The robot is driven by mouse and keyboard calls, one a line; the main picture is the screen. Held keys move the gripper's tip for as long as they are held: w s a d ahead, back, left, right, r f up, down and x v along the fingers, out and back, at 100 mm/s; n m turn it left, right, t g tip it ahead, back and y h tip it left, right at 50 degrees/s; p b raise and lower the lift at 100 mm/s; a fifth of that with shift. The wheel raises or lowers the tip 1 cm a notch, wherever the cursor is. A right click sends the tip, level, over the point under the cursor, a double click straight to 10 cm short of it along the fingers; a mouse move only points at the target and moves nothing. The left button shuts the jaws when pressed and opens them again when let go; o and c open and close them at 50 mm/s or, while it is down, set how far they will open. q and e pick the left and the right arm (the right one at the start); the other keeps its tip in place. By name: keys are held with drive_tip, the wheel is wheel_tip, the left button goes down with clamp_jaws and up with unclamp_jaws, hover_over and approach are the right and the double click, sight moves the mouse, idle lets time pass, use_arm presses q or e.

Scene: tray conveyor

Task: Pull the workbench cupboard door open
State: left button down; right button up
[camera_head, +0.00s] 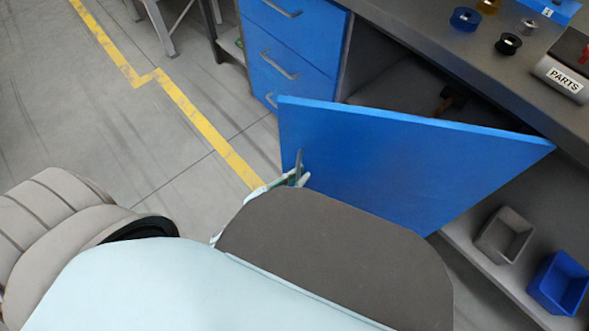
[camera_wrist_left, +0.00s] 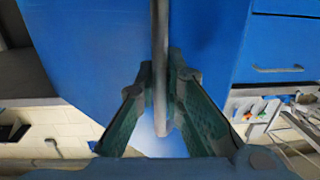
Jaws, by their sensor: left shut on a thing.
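The blue cupboard door (camera_head: 400,165) stands swung out from the workbench at an angle. Its free edge is at the left in the head view, and the dark cupboard inside (camera_head: 395,85) shows above its top edge. The door's grey bar handle (camera_head: 299,160) is near that free edge. My left gripper (camera_head: 297,179) is shut on the handle; my arm hides most of the gripper in the head view. In the left wrist view the handle (camera_wrist_left: 160,60) runs down between the two green fingers (camera_wrist_left: 162,95). My right gripper is not in view.
Blue drawers (camera_head: 290,50) with grey handles are left of the cupboard. A grey bin (camera_head: 504,236) and a blue bin (camera_head: 558,284) sit on a low shelf at right. Floor at left is clear.

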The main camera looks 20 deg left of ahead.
use_arm(q)
drive_tip(key=shift+s+d, duration=0.1)
drive_tip(key=shift+s, duration=0.15)
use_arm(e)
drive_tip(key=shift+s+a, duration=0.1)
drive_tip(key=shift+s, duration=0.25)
use_arm(q)
drive_tip(key=c, duration=1.7)
unclamp_jaws()
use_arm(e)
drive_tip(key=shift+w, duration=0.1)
